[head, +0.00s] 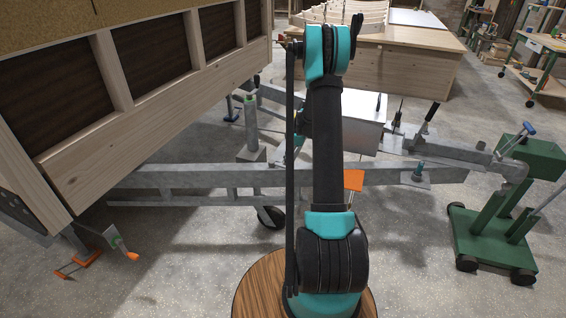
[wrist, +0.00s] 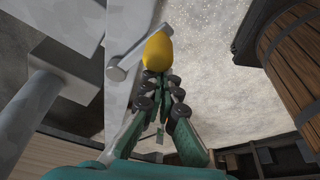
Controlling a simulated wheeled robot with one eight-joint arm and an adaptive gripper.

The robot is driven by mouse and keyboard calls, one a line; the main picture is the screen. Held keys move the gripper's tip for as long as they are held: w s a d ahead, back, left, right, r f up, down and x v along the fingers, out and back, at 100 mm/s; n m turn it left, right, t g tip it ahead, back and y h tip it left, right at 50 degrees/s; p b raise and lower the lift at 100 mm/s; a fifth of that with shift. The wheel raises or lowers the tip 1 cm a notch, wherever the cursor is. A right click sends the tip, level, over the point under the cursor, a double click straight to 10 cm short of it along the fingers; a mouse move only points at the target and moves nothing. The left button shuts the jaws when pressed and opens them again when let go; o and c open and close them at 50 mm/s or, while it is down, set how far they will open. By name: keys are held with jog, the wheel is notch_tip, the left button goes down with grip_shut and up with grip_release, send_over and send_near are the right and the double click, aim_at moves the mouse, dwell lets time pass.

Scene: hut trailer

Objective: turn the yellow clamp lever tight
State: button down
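The yellow grip of the clamp lever (wrist: 157,52) shows in the upper middle of the wrist view, on a short grey bar (wrist: 121,70) in front of a pale metal beam. My gripper (wrist: 161,78) points straight at it, with its dark-padded fingertips right at the lower end of the yellow grip. A narrow gap shows between the fingers, and I cannot tell whether they press on the grip. In the head view my own arm hides the gripper, and I cannot make out the yellow lever there.
The grey trailer drawbar frame (head: 210,178) runs across the head view, with the wood-sided hut (head: 95,130) at left. A green wheeled stand (head: 490,235) is under the coupling at right. An orange plate (head: 354,180) shows beside my arm. Concrete floor is open at lower right.

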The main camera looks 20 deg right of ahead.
jog(key=shift+w+d, duration=0.45)
jog(key=shift+d, duration=0.1)
jog(key=shift+d, duration=0.15)
